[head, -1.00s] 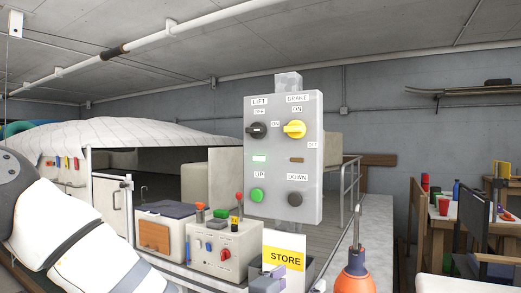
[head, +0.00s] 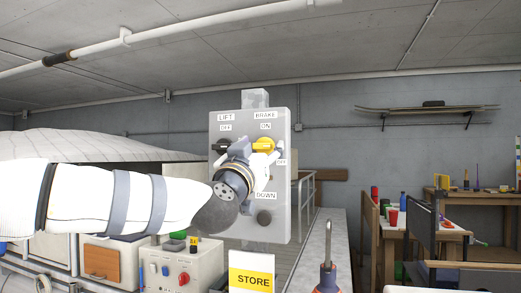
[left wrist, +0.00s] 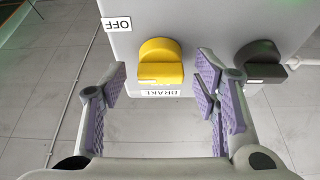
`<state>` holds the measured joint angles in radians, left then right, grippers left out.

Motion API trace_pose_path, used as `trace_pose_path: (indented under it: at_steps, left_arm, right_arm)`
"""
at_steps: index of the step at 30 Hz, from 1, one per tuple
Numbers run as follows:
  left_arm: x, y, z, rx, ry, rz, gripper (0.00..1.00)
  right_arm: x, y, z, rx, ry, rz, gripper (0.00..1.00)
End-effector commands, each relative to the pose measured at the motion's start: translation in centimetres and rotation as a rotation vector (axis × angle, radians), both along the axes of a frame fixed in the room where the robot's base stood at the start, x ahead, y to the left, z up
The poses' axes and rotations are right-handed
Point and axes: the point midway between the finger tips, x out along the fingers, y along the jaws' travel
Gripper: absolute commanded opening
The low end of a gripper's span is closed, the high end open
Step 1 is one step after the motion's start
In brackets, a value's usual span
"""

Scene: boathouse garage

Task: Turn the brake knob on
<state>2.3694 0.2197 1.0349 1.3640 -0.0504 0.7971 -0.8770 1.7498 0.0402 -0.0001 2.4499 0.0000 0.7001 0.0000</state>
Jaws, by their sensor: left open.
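The yellow brake knob (head: 263,145) is on the grey control panel (head: 280,222), right of the black lift knob (head: 222,145). Its ON label is above it and its OFF label to its right. My left gripper (head: 264,168) is in front of the panel and partly covers the knob and the panel's middle. In the left wrist view the brake knob (left wrist: 160,60) lies ahead between the two spread purple-padded fingers, its grip bar level in that view. The OFF label (left wrist: 117,24) is to its left there. The fingers look apart from the knob.
A control box (head: 185,262) with buttons sits at lower left. A workbench (head: 410,232) with cups is at right.

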Motion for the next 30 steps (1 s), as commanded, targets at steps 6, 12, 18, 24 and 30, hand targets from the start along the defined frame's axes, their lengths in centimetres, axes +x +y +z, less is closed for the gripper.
trace_pose_path:
  at_steps: [6, 12, 18, 24, 30]
  left_arm:
    - [0.18, -0.1, 0.09, 0.002, 0.001, -0.001, 0.55]
    - [0.17, -0.08, 0.08, 0.0, 0.0, -0.001, 0.23]
    - [0.16, -0.06, 0.07, 0.0, 0.0, 0.0, 0.07]
    - [0.14, -0.12, 0.09, -0.029, 0.009, -0.001, 0.07]
    - [0.12, -0.2, 0.07, -0.131, 0.043, 0.0, 0.07]
  right_arm:
    - [0.01, 0.01, 0.01, 0.0, 0.0, 0.0, 0.4]
    - [0.02, 0.0, 0.01, 0.0, -0.001, 0.0, 0.4]
    - [0.01, 0.0, 0.01, 0.0, 0.0, 0.0, 0.4]
    - [0.05, 0.01, 0.03, 0.0, -0.002, 0.0, 0.4]
    - [0.12, 0.01, 0.11, 0.0, -0.004, 0.0, 0.4]
